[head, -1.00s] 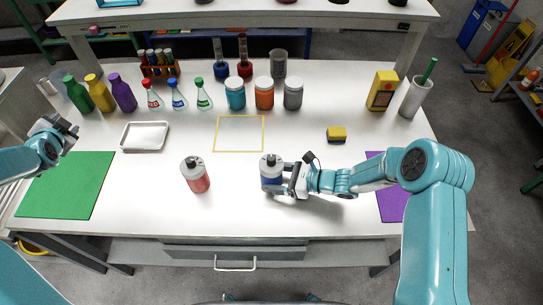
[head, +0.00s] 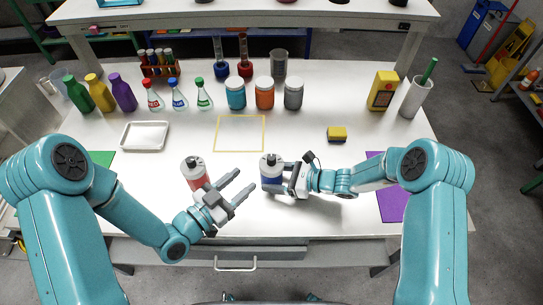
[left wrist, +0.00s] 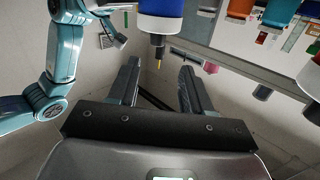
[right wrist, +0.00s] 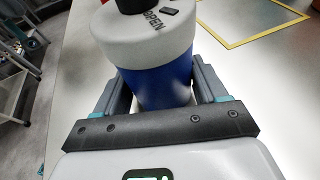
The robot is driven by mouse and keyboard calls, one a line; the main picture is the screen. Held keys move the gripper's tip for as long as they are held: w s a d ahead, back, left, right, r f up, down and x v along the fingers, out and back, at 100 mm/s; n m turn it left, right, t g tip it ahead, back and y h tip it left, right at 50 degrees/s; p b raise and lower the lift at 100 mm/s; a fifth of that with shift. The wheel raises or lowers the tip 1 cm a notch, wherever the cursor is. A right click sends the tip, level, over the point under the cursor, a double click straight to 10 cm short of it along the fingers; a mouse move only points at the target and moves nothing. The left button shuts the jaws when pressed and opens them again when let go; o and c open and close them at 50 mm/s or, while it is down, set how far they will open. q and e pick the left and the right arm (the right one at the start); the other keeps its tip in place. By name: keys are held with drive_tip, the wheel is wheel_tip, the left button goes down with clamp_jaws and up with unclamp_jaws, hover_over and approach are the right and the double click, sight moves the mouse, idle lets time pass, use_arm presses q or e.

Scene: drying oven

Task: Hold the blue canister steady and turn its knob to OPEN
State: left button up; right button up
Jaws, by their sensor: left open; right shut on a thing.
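The blue canister (head: 271,183) stands upright on the table, with a white lid and a dark knob on top. My right gripper (head: 286,176) is shut on its body from the right. In the right wrist view the blue body (right wrist: 166,86) sits between the fingers, and the lid bears the word OPEN beside the black knob (right wrist: 131,4), cut off by the frame edge. My left gripper (head: 242,180) is open and empty, just left of the canister, fingers pointing towards it. The left wrist view, turned over, shows the knob (left wrist: 157,42) with a yellow tip beyond the open fingers.
A red canister (head: 196,176) stands close beside my left gripper, which partly covers it. Several jars stand behind, including an orange jar (head: 264,94). A white tray (head: 145,136) lies at left, a yellow sponge (head: 337,133) at right. The yellow-outlined square (head: 240,133) is empty.

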sight(269, 161)
use_arm(q)
drive_tip(key=shift+n, duration=0.4)
drive_tip(key=x, duration=1.1)
drive_tip(key=shift+d+r, duration=0.15)
drive_tip(key=shift+d, duration=0.2)
